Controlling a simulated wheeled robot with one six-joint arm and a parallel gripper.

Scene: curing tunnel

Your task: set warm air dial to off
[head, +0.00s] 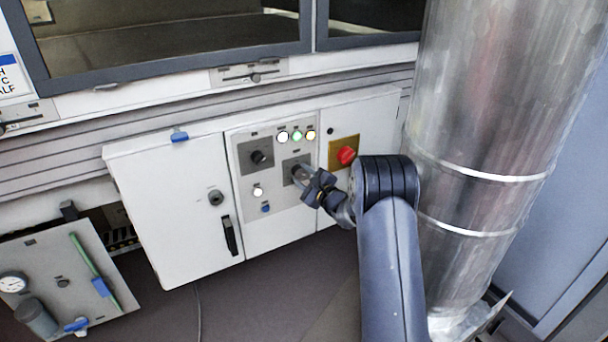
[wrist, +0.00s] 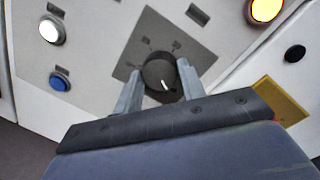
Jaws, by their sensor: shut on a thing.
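A round dark dial (wrist: 158,70) sits on a grey square plate (wrist: 143,44) with small marks, too small to read. Its white pointer line points down and slightly right in the wrist view. My gripper (wrist: 160,84) is shut on this dial, with one finger on each side. In the head view my gripper (head: 304,177) is at the lower dial plate (head: 287,164) and mostly hides that dial. A second black dial (head: 260,157) is on the plate up and left of it. I cannot read which label says warm air.
Lit lamps (head: 296,135) line the panel top. A white button (head: 258,192) and a blue button (head: 265,208) are lower left. A red switch (head: 346,155) on a yellow plate is close right of my gripper. A large metal duct (head: 480,130) stands at right.

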